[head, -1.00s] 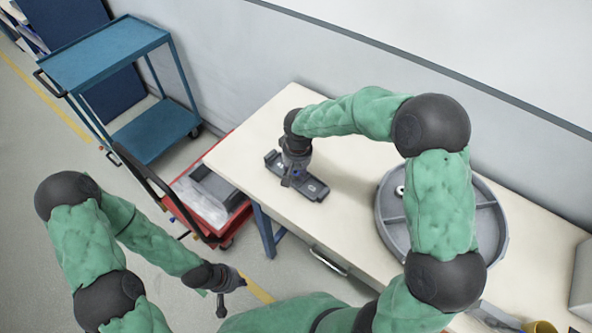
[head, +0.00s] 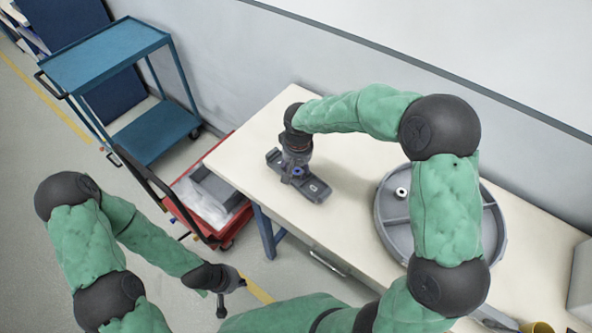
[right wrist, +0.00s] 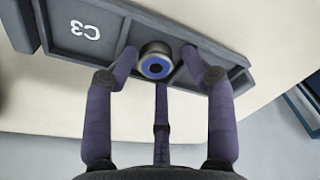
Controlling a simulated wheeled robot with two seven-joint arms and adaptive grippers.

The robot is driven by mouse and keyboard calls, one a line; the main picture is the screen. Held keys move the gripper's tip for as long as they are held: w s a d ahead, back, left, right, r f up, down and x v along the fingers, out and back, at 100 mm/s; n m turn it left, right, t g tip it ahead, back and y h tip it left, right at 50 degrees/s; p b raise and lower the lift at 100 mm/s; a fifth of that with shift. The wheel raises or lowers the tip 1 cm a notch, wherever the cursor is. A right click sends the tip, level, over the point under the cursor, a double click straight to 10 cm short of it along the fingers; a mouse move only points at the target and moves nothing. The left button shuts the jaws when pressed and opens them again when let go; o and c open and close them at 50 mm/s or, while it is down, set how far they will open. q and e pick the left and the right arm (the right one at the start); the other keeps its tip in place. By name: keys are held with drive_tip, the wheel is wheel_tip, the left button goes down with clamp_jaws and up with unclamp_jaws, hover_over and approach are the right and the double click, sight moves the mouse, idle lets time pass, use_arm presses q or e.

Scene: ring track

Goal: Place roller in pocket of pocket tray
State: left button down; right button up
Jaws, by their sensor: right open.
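The pocket tray (head: 317,191) is a dark grey, narrow tray near the left end of the bench. It fills the top of the right wrist view (right wrist: 65,38), with "C3" on one section. The roller (right wrist: 155,62), a metal cylinder with a blue centre, stands end-up in a pocket of the tray; its lower part is hidden. My right gripper (right wrist: 160,68) is directly over it, its three fingers spread around it, with gaps showing. In the head view this gripper (head: 290,178) points down at the tray. My left gripper (head: 232,286) hangs off the bench, its fingers too small to judge.
A round grey divided tray (head: 384,214) holds a small pale ring-like part (head: 402,193); my right arm partly covers this tray. A red cart (head: 222,238) and a blue shelf trolley (head: 110,55) stand left of the bench. The bench top between the two trays is clear.

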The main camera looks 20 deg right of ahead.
sight(297, 174)
use_arm(q)
wheel_tip(297, 174, up, 2)
drive_tip(key=shift+r+p, duration=0.15)
drive_tip(key=shift+p, duration=0.8)
use_arm(e)
wheel_tip(297, 174, up, 9)
drive_tip(key=s, duration=0.1)
use_arm(q)
drive_tip(key=shift+s, duration=0.1)
